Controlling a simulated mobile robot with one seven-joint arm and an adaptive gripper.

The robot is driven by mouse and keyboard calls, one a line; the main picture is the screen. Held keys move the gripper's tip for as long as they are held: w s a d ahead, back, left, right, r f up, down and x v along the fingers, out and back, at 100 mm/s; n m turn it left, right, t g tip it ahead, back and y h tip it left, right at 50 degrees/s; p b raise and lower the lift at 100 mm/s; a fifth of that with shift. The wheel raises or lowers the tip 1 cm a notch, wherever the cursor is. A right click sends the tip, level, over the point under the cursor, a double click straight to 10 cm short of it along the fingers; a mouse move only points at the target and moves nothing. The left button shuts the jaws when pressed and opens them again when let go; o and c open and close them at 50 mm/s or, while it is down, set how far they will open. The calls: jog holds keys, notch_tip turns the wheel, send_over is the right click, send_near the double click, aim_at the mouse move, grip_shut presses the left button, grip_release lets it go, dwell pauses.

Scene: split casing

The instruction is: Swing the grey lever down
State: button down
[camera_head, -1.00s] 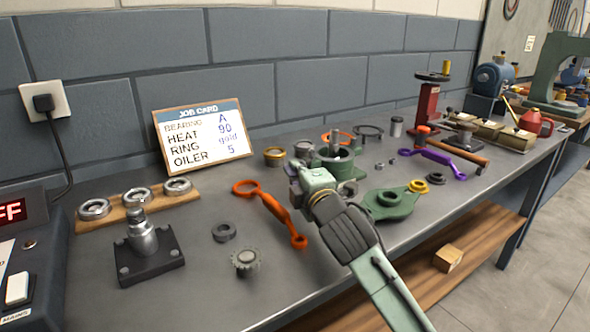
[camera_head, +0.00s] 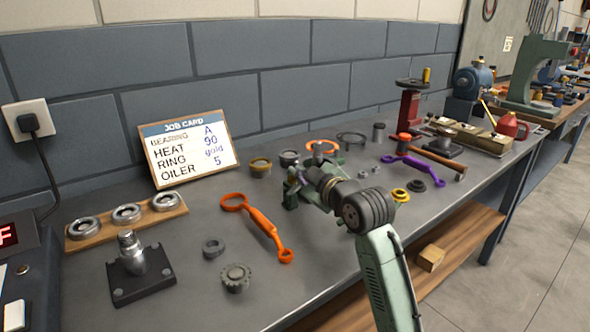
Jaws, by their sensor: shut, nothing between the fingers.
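My gripper (camera_head: 293,183) is over the middle of the bench, pointing left and back. It is small here and partly hidden by my own wrist; its fingers look closed, with nothing seen between them. A small upright grey piece (camera_head: 318,156) shows just behind my wrist, near the green casing. I cannot tell for sure whether it is the grey lever, or whether my gripper touches it. Most of the green casing is hidden behind my arm.
Left of my gripper lie an orange double-ended tool (camera_head: 262,228), a dark ring (camera_head: 213,247) and a gear (camera_head: 236,277). A purple tool (camera_head: 413,168) and a hammer (camera_head: 444,164) lie to the right. The job card (camera_head: 188,148) leans behind.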

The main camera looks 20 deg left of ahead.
jog(key=shift+w+d+f+m+g+p, duration=0.1)
jog(key=shift+w+d+m+g+p, duration=0.15)
jog(key=shift+m, duration=0.3)
jog(key=shift+w+d+f+m+g+p, duration=0.1)
jog(key=shift+w+m+g+p, duration=0.2)
jog(key=shift+m, duration=0.25)
jog(key=shift+w+d+f+m+g+y+p, duration=0.25)
jog(key=shift+w+d+f+m+y+p, duration=0.15)
jog(key=shift+m, duration=0.5)
jog(key=shift+f, duration=0.1)
